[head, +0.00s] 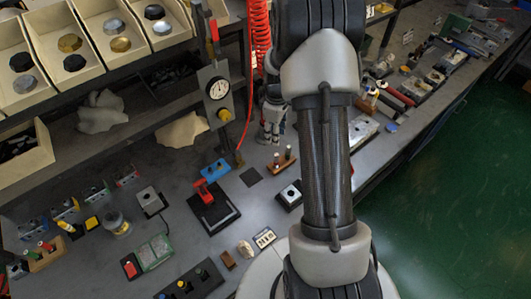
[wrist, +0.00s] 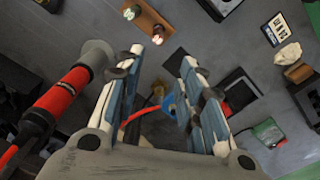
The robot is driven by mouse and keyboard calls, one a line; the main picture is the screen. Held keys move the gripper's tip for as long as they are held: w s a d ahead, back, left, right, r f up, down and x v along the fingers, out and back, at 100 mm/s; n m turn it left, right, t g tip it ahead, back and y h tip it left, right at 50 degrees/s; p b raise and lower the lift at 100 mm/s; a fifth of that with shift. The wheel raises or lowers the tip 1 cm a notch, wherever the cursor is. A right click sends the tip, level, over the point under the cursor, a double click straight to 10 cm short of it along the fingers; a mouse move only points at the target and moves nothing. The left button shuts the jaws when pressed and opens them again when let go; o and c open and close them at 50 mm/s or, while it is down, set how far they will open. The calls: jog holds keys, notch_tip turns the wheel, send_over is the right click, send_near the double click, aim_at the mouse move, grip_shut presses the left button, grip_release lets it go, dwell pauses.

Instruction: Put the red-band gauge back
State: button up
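My gripper (wrist: 162,60) is open and points down over the bench, with nothing seen between its fingers. In the head view my gripper (head: 270,130) hangs left of my arm and is partly hidden by it. The rack also shows at the top of the wrist view (wrist: 150,18). Another wooden rack (head: 47,260) at the lower left holds red- and green-topped pegs.
A red-and-black tool (wrist: 70,95) with a grey end is close left of my fingers. A dark square (head: 250,176) lies flat near the wooden rack. A red clamp on a black plate (head: 213,210) and a dial panel (head: 215,90) stand nearby.

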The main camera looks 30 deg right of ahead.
jog(key=s+a+r+m+t, duration=0.1)
jog(key=s+a+r+m, duration=0.15)
jog(key=a+r, duration=0.6)
jog(key=s+a+r+m+t, duration=0.1)
jog(key=s+a+r, duration=0.35)
jog(key=r, duration=0.65)
jog(key=s+a+r+m+t, duration=0.1)
jog(key=s+a, duration=0.3)
jog(key=s, duration=0.4)
jog(key=s+a+r+m+t, duration=0.1)
jog(key=s+a+r, duration=0.3)
jog(key=s, duration=0.4)
jog(key=shift+s+a+r+m, duration=0.2)
jog(key=shift+a+m, duration=0.35)
jog(key=shift+a, duration=0.25)
jog(key=shift+w, duration=0.1)
notch_tip(320, 180, down, 6)
jog(key=b, duration=0.5)
jog(key=shift+r+b, duration=0.2)
jog(key=shift+b, duration=0.15)
